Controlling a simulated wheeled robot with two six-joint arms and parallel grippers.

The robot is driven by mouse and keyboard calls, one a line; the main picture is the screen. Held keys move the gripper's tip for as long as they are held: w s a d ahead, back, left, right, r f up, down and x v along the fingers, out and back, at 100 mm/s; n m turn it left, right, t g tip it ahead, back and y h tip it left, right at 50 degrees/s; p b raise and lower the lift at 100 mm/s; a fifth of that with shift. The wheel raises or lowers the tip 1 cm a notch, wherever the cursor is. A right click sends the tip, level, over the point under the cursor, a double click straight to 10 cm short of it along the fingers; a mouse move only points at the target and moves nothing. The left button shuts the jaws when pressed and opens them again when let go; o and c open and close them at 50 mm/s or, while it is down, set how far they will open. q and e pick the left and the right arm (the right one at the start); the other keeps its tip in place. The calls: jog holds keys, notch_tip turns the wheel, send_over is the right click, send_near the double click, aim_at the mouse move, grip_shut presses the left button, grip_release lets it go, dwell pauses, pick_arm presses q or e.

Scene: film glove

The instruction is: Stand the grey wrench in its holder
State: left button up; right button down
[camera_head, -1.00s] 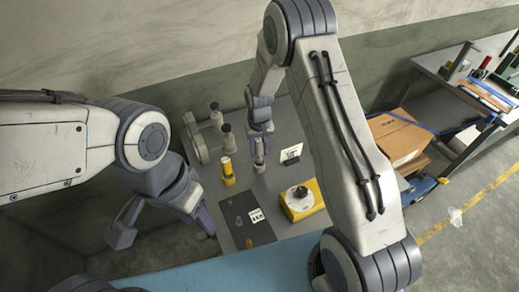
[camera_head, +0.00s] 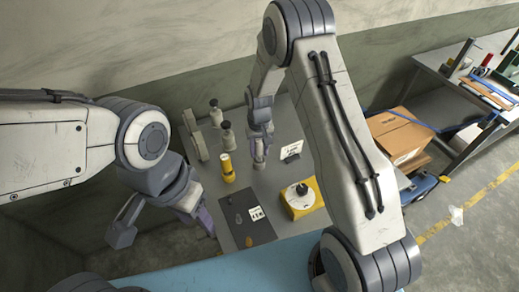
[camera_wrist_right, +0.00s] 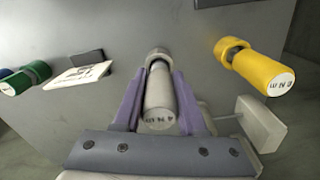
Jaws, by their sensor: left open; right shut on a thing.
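The grey wrench (camera_wrist_right: 160,95) is a short grey cylinder with dark lettering on its near end. In the right wrist view it is between the purple fingers of my right gripper (camera_wrist_right: 158,92), which is shut on it. A round grey ring, which looks like the holder (camera_wrist_right: 157,55), is at its far end; I cannot tell whether the wrench is seated in it. In the head view my right gripper (camera_head: 260,160) is low over the grey table, and the wrench is hard to make out. My left gripper (camera_head: 207,222) is open and empty, left of the dark mat.
A yellow wrench (camera_head: 228,168) stands left of my right gripper. Bottle-like items (camera_head: 226,132) are behind it. A white card (camera_head: 291,150), a yellow device (camera_head: 302,196) and a dark mat (camera_head: 245,225) are on the table. A green cylinder (camera_wrist_right: 30,76) is left in the wrist view.

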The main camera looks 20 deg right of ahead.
aim_at(259, 141)
jog(key=shift+f+b, duration=0.8)
jog(key=shift+f, duration=0.4)
jog(key=shift+c, duration=1.9)
grip_release()
notch_tip(259, 141, up, 10)
jog(key=b, duration=0.3)
jog(key=shift+r, duration=0.3)
